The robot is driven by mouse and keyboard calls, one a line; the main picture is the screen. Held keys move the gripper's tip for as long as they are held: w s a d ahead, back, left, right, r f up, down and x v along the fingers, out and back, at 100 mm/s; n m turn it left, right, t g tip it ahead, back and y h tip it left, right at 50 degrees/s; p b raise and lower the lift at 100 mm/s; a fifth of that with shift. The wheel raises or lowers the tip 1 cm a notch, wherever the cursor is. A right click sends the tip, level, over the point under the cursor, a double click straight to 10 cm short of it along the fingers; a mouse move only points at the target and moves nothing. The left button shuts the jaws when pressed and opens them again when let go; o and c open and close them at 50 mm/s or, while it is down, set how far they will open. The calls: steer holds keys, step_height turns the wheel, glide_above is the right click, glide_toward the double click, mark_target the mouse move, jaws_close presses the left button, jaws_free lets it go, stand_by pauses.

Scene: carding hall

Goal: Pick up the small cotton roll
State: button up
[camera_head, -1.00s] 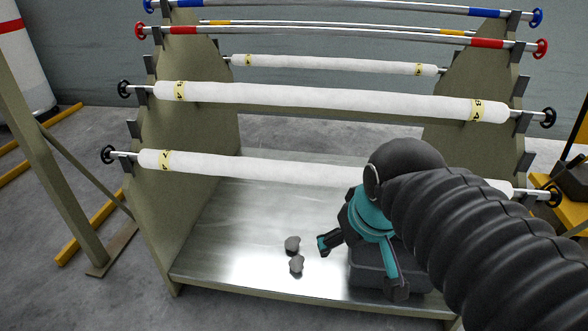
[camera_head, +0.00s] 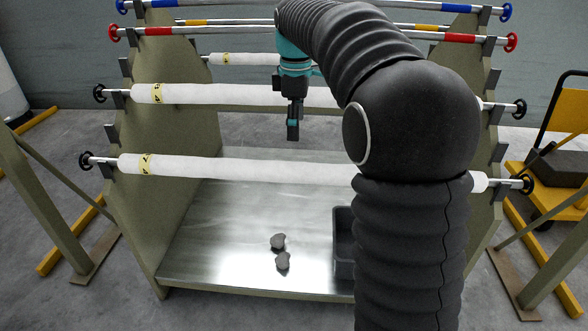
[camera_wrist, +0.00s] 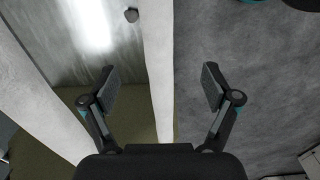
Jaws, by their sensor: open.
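Several white cotton rolls sit on rods across an olive rack. The shortest-looking one (camera_head: 232,59) is at the back, partly hidden by my arm. A longer middle roll (camera_head: 215,94) and a lower roll (camera_head: 250,170) are in front of it, with yellow marked bands. I cannot tell by size alone which is the small one. My gripper (camera_head: 293,134) points down, its tips below the middle roll in the picture. In the wrist view my gripper (camera_wrist: 160,88) is open and empty, a white strip, seemingly a roll (camera_wrist: 157,60), showing between its fingers. Another white roll (camera_wrist: 40,85) is left.
Two grey lumps (camera_head: 280,251) lie on the steel tray (camera_head: 215,235). A dark bin (camera_head: 342,250) stands there, partly hidden by my arm. Red-ended (camera_head: 445,37) and blue-ended (camera_head: 415,7) rods cross above. A yellow trolley (camera_head: 545,190) stands at right.

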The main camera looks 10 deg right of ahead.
mark_target(295, 164)
steer(key=f, duration=0.4)
steer(key=f+b, duration=0.1)
steer(key=f, duration=0.4)
steer(key=f+b, duration=0.1)
steer(key=f, duration=0.4)
steer(key=shift+w+d, duration=0.1)
steer(key=shift+w, duration=0.25)
steer(key=shift+r, duration=0.1)
jaws_close()
